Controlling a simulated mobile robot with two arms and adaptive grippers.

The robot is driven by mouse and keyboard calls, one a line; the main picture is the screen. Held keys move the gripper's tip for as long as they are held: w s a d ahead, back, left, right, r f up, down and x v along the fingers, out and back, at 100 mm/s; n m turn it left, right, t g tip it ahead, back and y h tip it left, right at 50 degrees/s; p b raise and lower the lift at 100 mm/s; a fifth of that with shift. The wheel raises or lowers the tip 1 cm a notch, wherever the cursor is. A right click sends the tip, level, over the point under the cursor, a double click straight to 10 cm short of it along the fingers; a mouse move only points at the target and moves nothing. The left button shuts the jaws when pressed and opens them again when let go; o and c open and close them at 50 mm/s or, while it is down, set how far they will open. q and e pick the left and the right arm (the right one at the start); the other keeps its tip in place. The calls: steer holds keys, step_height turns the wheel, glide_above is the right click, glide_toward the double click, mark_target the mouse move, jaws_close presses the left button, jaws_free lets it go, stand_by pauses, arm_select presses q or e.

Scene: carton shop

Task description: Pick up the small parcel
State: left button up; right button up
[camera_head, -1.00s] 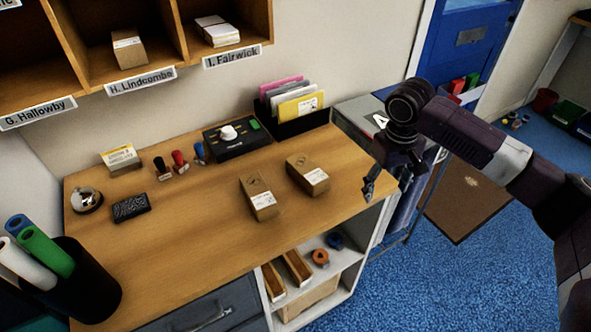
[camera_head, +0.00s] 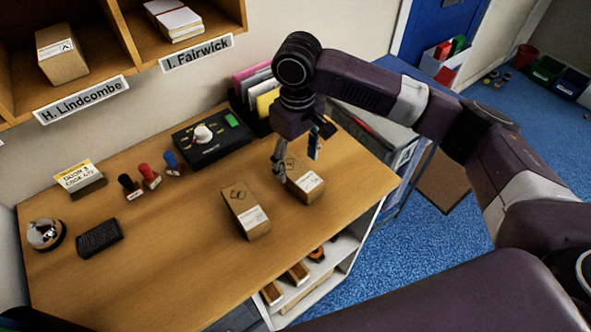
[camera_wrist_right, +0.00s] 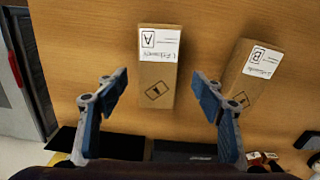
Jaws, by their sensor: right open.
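Two small brown cartons with white labels lie on the wooden counter. The right-hand parcel (camera_head: 308,189) is partly hidden by my right gripper (camera_head: 298,163); in the right wrist view this parcel (camera_wrist_right: 157,72) carries an "A" label and lies between and beyond the open fingertips (camera_wrist_right: 158,84). The left-hand parcel (camera_head: 246,212), marked "B" in the wrist view (camera_wrist_right: 250,77), lies a short way off to one side. My right gripper is open, empty and pointing down above parcel A, with no clear contact. My left gripper is not in view.
Stamps (camera_head: 149,176), a black device (camera_head: 210,138), a bell (camera_head: 45,234) and a dark pad (camera_head: 99,238) stand on the counter. A file holder (camera_head: 243,110) is close behind the gripper. Another carton (camera_head: 62,55) sits in a pigeonhole. The counter's front left is clear.

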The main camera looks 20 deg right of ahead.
mark_target(298, 172)
steer(key=shift+s+d+f, duration=0.1)
steer(key=shift+s+f, duration=0.2)
steer(key=shift+f, duration=0.05)
steer(key=f, duration=0.1)
steer(key=f+p, duration=0.1)
steer(key=f, duration=0.1)
steer(key=w+f, duration=0.1)
steer(key=f, duration=0.1)
steer(key=shift+p, duration=0.3)
steer(key=shift+s+r, duration=0.1)
steer(key=shift+s, duration=0.1)
steer(key=shift+c, duration=1)
steer(key=shift+w, duration=0.1)
steer(key=c, duration=1.2)
steer(key=shift+o, duration=0.2)
